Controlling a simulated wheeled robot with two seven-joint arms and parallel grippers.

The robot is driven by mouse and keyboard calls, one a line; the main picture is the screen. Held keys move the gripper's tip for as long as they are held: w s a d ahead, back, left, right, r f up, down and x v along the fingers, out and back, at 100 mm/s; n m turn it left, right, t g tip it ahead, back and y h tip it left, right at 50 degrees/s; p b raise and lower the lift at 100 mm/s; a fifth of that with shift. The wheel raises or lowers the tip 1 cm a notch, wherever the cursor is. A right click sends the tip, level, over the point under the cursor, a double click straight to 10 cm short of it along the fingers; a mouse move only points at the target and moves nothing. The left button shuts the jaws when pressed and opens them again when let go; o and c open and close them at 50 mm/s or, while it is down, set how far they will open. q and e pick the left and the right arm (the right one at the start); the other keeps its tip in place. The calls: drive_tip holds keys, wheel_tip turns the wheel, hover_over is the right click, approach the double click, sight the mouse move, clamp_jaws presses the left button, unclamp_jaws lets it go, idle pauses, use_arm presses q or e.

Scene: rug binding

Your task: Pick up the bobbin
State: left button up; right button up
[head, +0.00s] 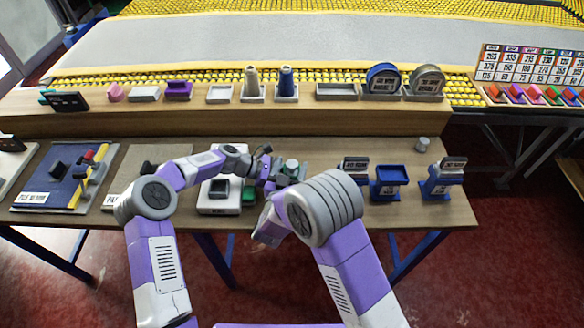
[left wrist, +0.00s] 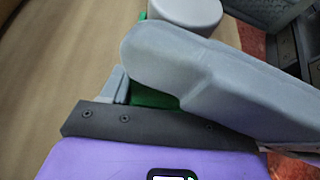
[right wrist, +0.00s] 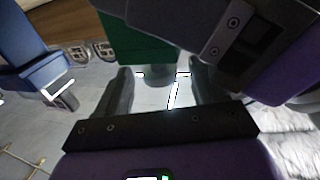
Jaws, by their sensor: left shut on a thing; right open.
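A grey cylinder (head: 291,167), probably the bobbin, rises from a green block near the table's middle. In the left wrist view the cylinder (left wrist: 185,12) is at the top, with green block (left wrist: 150,97) below it. My left gripper (head: 274,180) is shut, apparently on the green block; its grey finger hides most of the contact. My right gripper (right wrist: 163,92) is open. In the right wrist view the green block (right wrist: 138,42) is above its fingers, and the grey cylinder (right wrist: 156,74) shows between and beyond them. I cannot tell whether they touch it.
A white device (head: 218,207) is left of the grippers. Blue stands (head: 388,178) with small signs are at right, and a small grey cylinder (head: 422,144) stands behind them. A raised shelf (head: 200,116) with trays, cones and spools runs along the back.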

sight(291, 168)
drive_tip(key=c, duration=1.1)
drive_tip(key=shift+r, duration=0.1)
drive_tip(key=shift+c, duration=0.2)
wheel_tip(291, 168, up, 10)
drive_tip(key=shift+f, duration=0.1)
use_arm(q)
drive_tip(key=o, duration=0.9)
drive_tip(key=v, duration=1.2)
